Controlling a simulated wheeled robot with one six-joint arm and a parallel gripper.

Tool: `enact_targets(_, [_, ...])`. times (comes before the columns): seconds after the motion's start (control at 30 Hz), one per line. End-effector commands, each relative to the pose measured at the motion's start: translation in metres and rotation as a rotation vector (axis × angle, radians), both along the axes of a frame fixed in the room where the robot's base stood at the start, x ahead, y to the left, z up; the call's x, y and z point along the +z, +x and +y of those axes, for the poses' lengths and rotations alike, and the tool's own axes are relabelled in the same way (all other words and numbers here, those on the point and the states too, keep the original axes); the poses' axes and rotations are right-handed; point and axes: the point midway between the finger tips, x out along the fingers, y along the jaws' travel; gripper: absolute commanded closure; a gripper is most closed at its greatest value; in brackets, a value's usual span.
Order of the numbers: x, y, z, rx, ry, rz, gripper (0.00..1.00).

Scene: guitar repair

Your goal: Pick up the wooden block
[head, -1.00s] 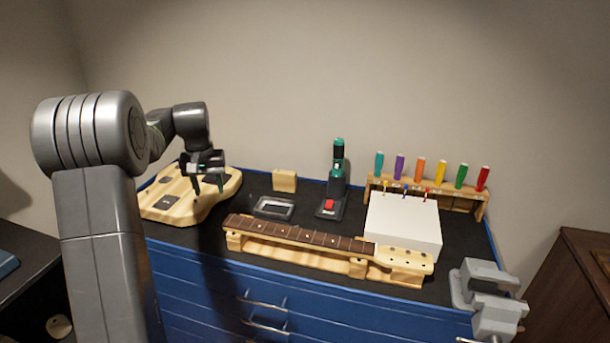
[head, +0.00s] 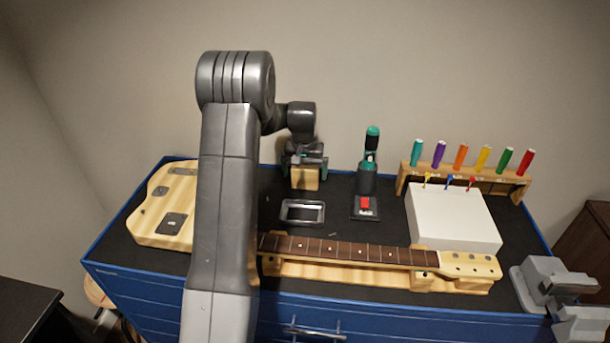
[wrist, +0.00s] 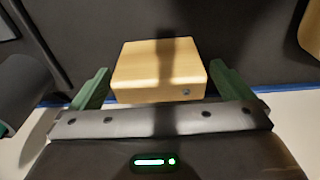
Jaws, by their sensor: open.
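The wooden block (head: 305,178) stands toward the back of the black bench top, left of the dark green and black tool. In the wrist view the pale wooden block (wrist: 158,68) lies between the two green fingers of my gripper (wrist: 159,88). The gripper is open. It hides the top of the block in the head view.
A small metal-rimmed tray (head: 303,212) lies in front of the block. The green and black tool (head: 367,178) stands to its right. A guitar neck (head: 350,252) lies along the front, and a guitar body (head: 165,210) is at left. A white box (head: 455,220) is at right.

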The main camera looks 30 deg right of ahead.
Motion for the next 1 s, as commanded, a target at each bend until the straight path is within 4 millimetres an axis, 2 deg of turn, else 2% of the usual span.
enact_targets(0.17, [-0.018, 0.002, -0.002, 0.000, 0.001, 0.001, 0.00])
enact_targets(0.4, [-0.021, 0.003, -0.002, 0.000, -0.001, -0.001, 0.00])
enact_targets(0.43, [-0.021, 0.003, -0.002, 0.000, -0.001, -0.001, 0.02])
enact_targets(0.67, [-0.020, 0.003, -0.002, 0.000, -0.001, -0.001, 0.47])
enact_targets(0.9, [-0.019, 0.003, -0.002, 0.000, -0.001, -0.002, 0.48])
enact_targets(1.0, [-0.013, 0.003, -0.003, 0.000, -0.003, -0.003, 0.48])
